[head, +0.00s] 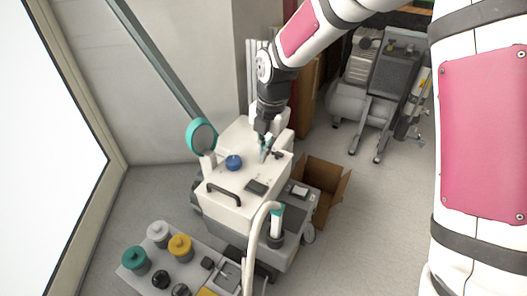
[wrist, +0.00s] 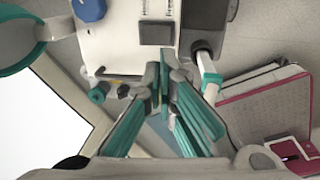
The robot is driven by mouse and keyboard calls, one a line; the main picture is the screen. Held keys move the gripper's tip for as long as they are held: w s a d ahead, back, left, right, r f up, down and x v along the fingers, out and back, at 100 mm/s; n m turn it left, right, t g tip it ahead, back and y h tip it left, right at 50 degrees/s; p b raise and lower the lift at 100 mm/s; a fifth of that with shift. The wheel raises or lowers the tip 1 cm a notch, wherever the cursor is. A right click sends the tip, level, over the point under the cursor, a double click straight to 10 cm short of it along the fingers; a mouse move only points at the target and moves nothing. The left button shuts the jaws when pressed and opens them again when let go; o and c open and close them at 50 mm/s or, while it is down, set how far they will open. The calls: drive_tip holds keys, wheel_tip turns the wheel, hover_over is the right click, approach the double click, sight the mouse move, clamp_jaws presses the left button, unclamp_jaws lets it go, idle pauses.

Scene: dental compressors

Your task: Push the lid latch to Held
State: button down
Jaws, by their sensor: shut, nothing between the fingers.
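The white machine's lid (head: 222,180) carries a blue knob (head: 233,162), a dark square pad (head: 256,187) and a black bar handle (head: 223,192). A small dark part (head: 277,155) sits just right of my fingertips in the head view; I cannot tell whether it is the lid latch, or how the latch is set. My gripper (head: 264,149) points down over the lid, shut and empty. In the wrist view its teal fingers (wrist: 164,88) meet in front of the lid's edge, beside the handle (wrist: 120,76). Contact with the machine cannot be told.
A round teal-rimmed part (head: 201,136) stands left of the lid. An open cardboard box (head: 326,185) is to the right. A tray (head: 199,284) with several capped jars is in front. A pale hose (head: 252,235) rises at the near side.

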sight(255, 184)
idle(0.3)
drive_tip(key=w+a+p, duration=0.1)
drive_tip(key=p, duration=0.3)
drive_tip(key=shift+r, duration=0.3)
drive_tip(key=shift+f, duration=0.1)
drive_tip(key=f+b, duration=0.1)
drive_tip(key=f, duration=0.3)
drive_tip(key=a+f+b, duration=0.1)
drive_tip(key=f+b, duration=0.1)
drive_tip(key=f, duration=0.3)
drive_tip(key=w+f+b, duration=0.1)
drive_tip(key=f, duration=0.3)
drive_tip(key=shift+a+f+b, duration=0.25)
drive_tip(key=shift+f+b, duration=0.15)
